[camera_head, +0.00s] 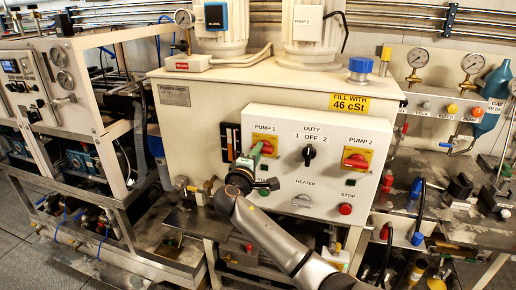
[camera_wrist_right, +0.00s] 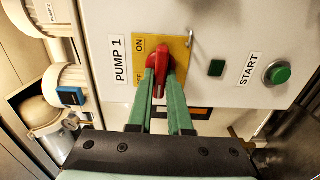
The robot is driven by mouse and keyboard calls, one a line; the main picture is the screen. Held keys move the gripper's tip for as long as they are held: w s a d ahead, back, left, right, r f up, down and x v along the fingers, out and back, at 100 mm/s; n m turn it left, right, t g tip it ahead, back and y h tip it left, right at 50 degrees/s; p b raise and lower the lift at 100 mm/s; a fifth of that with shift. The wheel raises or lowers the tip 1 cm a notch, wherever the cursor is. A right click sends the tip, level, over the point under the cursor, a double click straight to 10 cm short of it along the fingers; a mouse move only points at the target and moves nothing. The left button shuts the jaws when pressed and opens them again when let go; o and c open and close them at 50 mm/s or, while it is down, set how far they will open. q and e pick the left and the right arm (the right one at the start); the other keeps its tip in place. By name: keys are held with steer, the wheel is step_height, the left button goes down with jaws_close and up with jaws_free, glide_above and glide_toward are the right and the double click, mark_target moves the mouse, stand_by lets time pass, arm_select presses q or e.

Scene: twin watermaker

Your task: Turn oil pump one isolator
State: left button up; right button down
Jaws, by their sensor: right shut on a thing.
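The pump 1 isolator, a red rotary handle (camera_wrist_right: 161,62) on a yellow plate (camera_wrist_right: 184,45), is on the white panel beside the "PUMP 1" label. In the head view the isolator (camera_head: 267,146) is partly covered by my gripper. My right gripper (camera_head: 256,153) has green fingers and reaches the isolator from the lower left. In the wrist view its two fingers (camera_wrist_right: 160,80) are on either side of the red handle, shut on it. "ON" is readable on the plate; the other marking is partly hidden by a finger. My left gripper is not in view.
The panel also has a black duty switch (camera_head: 309,153), the pump 2 isolator (camera_head: 356,160) and a red stop button (camera_head: 345,209). A green start button (camera_wrist_right: 277,73) is near the gripper. Gauges and valves stand to the right, a metal frame (camera_head: 100,150) to the left.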

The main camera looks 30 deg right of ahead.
steer(key=shift+f+n, duration=0.1)
steer(key=shift+n, duration=0.2)
steer(key=c, duration=0.8)
jaws_free()
steer(key=shift+c, duration=0.2)
steer(key=b+v, duration=0.2)
steer(key=v, duration=1)
steer(key=shift+s+a, duration=0.15)
steer(key=shift+s, duration=0.1)
